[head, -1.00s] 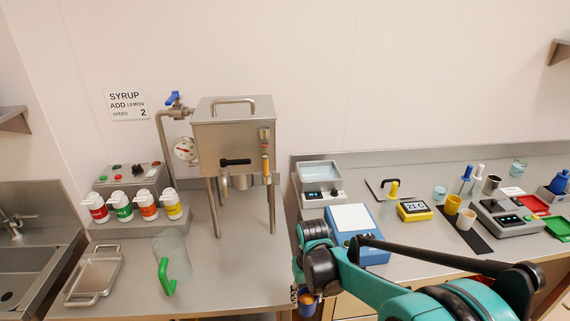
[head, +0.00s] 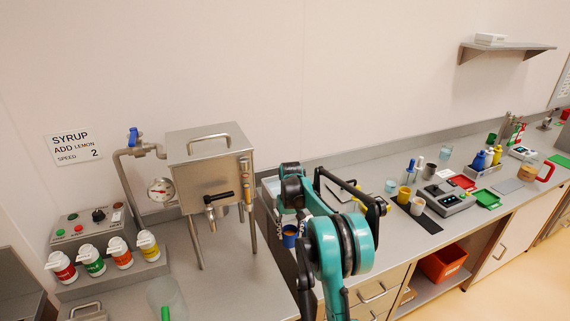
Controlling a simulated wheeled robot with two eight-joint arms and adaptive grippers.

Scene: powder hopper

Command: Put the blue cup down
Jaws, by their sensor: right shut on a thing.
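The blue cup (head: 289,239) is small in the head view, just right of the steel hopper (head: 208,165). My right gripper (head: 291,225) is shut on it, pointing down, and hides part of it. The cup looks upright, with an orange-yellow patch at its top. It appears in front of the counter by the white-topped scale; I cannot tell whether it touches any surface. My left gripper is out of view.
My right arm covers much of the scale area. Bare steel counter (head: 232,273) lies before the hopper.

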